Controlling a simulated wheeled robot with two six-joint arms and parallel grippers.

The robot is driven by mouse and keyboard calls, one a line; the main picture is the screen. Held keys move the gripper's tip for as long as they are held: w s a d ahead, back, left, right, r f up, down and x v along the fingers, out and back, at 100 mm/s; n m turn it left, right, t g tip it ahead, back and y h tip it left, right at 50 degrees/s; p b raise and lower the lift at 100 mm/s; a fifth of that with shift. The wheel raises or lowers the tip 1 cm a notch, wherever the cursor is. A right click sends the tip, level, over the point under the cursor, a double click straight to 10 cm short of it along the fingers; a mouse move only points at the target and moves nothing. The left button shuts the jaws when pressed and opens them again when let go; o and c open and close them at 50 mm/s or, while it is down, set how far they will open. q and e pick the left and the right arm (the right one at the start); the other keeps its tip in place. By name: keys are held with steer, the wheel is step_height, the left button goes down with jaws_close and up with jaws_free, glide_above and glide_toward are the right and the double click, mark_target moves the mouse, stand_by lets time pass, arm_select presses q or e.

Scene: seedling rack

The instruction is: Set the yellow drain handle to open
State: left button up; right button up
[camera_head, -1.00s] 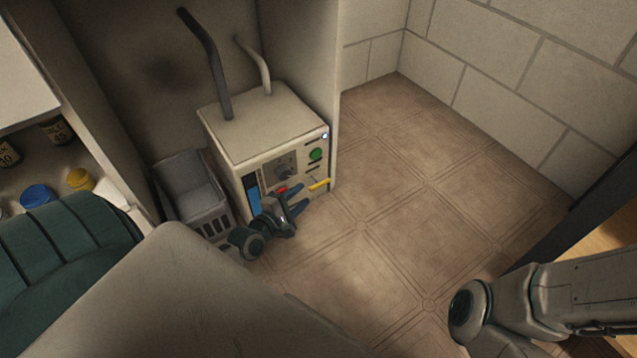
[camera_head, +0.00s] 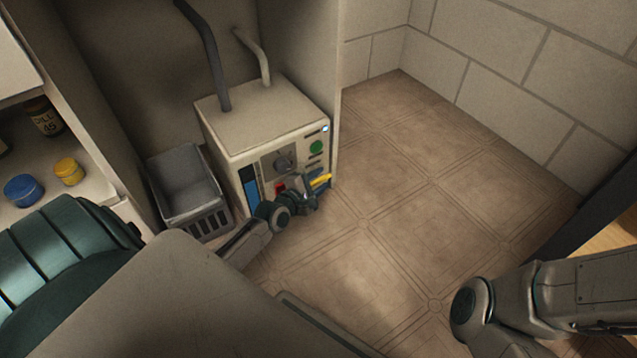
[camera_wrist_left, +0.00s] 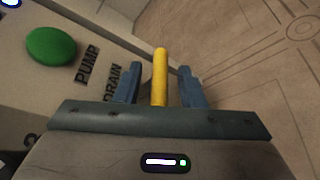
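The yellow drain handle (camera_head: 321,179) sticks out from the lower right of the front panel of a beige control box (camera_head: 258,119). In the left wrist view the handle (camera_wrist_left: 160,72) is a straight yellow bar beside the printed word DRAIN. My left gripper (camera_head: 318,186) is at the handle. In the left wrist view its two blue fingers (camera_wrist_left: 160,88) stand on either side of the bar, with a gap showing on each side, so it is open around the handle. The handle's base is partly hidden. My right gripper is out of view; only part of my right arm shows.
The panel has a green button (camera_head: 316,147) marked PUMP, a dark knob (camera_head: 283,163) and a red part (camera_head: 281,188). A grey basket (camera_head: 186,185) stands left of the box. Jars (camera_head: 68,171) sit on the left shelf. The tiled floor at right is clear.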

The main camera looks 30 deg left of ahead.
arm_select(q)
jaws_close()
steer(key=d, duration=0.1)
steer(key=s+d+p, duration=0.1)
steer(key=d+p, duration=0.1)
steer(key=d, duration=0.1)
steer(key=shift+s, duration=0.4)
jaws_free()
steer(key=shift+d, duration=0.1)
steer(key=p+v, duration=0.2)
steer(key=v, duration=0.8)
steer(key=shift+s+p, duration=0.4)
